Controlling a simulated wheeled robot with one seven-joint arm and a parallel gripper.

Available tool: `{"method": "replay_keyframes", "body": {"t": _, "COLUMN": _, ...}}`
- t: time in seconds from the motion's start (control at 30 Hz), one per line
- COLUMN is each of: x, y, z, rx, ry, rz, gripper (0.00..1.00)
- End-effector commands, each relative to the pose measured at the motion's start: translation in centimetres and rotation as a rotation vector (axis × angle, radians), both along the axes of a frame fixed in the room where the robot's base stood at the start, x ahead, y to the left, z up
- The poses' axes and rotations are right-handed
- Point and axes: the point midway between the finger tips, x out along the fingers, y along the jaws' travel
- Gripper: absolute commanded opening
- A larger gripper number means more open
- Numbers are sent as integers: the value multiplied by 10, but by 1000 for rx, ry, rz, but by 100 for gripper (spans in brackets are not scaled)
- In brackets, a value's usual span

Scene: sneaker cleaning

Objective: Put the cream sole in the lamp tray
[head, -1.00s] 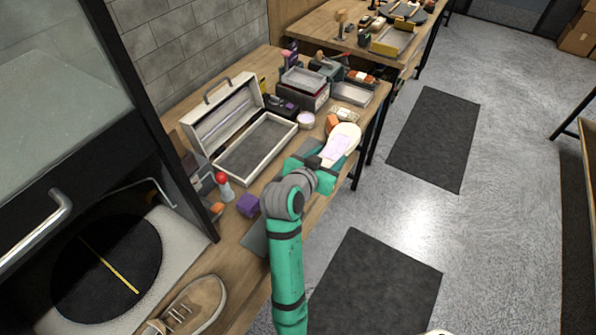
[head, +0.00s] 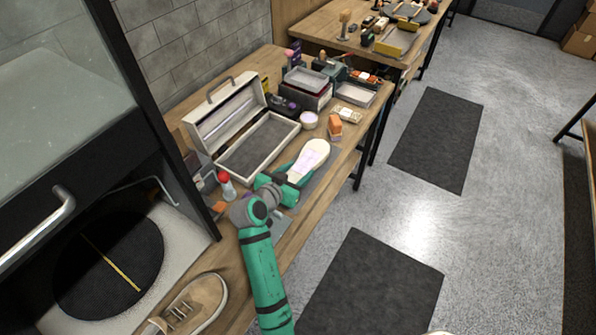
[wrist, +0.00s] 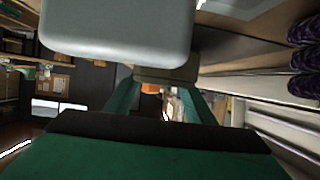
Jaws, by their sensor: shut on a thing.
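The cream sole (head: 312,157) is in my gripper (head: 293,174), held by its near end. Its wide far end points up and to the right in the head view. The lamp tray looks to be the open white case (head: 291,139), with a dark grey floor and its lid raised at the back left. The sole is just right of the case's right wall, outside it; I cannot tell its exact height. In the wrist view, my green fingers (wrist: 160,100) show below a large pale grey shape that I cannot identify for sure.
A red-topped bottle (head: 226,185) stands near the case's front left corner. A tan sneaker (head: 193,304) is at the near left. The case floor (head: 258,145) looks empty.

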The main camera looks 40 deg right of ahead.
Motion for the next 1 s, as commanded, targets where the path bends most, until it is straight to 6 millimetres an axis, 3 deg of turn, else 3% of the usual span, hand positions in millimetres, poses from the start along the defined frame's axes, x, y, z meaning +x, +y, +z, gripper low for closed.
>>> {"method": "replay_keyframes", "body": {"t": 0.37, "x": 1, "y": 1, "z": -4, "rx": -1, "ry": 0, "rz": 2, "gripper": 23}}
{"method": "replay_keyframes", "body": {"t": 0.4, "x": 1, "y": 1, "z": -4, "rx": 0, "ry": -1, "rz": 2, "gripper": 59}}
{"method": "replay_keyframes", "body": {"t": 0.47, "x": 1, "y": 1, "z": -4, "rx": -1, "ry": -1, "rz": 2, "gripper": 68}}
{"method": "replay_keyframes", "body": {"t": 0.8, "x": 0, "y": 1, "z": -5, "rx": 0, "ry": 0, "rz": 1, "gripper": 68}}
{"method": "replay_keyframes", "body": {"t": 1.0, "x": -9, "y": 23, "z": 5, "rx": -1, "ry": -3, "rz": 5, "gripper": 68}}
